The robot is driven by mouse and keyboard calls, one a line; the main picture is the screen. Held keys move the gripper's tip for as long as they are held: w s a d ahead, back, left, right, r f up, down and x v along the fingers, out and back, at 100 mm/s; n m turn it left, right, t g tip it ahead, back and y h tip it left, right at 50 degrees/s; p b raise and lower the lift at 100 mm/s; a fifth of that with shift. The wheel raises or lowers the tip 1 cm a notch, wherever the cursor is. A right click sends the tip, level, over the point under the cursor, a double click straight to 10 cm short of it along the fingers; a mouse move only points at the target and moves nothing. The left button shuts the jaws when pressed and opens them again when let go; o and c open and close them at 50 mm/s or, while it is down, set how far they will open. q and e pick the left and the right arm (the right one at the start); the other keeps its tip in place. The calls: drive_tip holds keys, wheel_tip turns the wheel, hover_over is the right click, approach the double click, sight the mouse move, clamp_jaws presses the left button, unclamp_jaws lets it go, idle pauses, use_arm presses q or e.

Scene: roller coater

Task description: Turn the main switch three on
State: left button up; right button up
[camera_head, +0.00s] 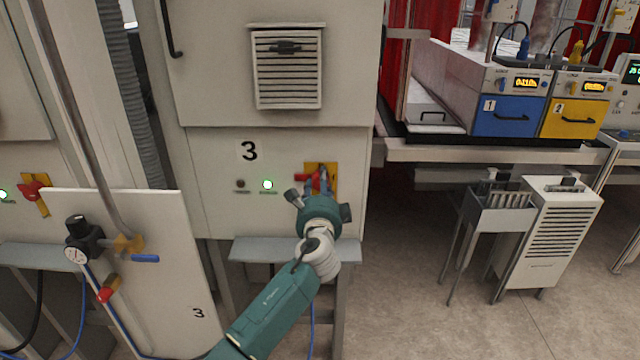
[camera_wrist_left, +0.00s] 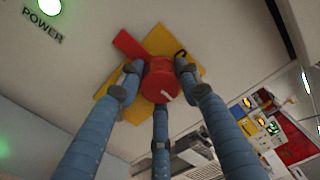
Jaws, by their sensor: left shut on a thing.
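Main switch three is a red rotary knob (camera_head: 301,178) on a yellow plate (camera_head: 331,168), on the beige cabinet panel marked 3. In the left wrist view the red knob (camera_wrist_left: 158,82) shows large, its arm pointing to the upper left across the yellow plate (camera_wrist_left: 108,108); a short white mark is on its face. My left gripper (camera_head: 318,187) is shut on the knob, its blue fingers around it. In the head view the fingers hide part of the knob. My right gripper is not in view.
A lit green lamp (camera_head: 267,184) left of the switch is labelled POWER in the left wrist view (camera_wrist_left: 50,7); a dark button (camera_head: 240,184) is beside it. A grey ledge (camera_head: 262,249) juts out below. Another red switch (camera_head: 31,191) is far left.

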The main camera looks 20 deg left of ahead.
use_arm(q)
drive_tip(key=shift+r, duration=0.35)
drive_tip(key=o, duration=1.1)
drive_tip(key=shift+w+f, duration=0.1)
drive_tip(key=shift+f, duration=0.05)
drive_tip(key=shift+o, duration=0.2)
drive_tip(key=shift+d+f, duration=0.1)
drive_tip(key=shift+f, duration=0.05)
drive_tip(key=v, duration=1.2)
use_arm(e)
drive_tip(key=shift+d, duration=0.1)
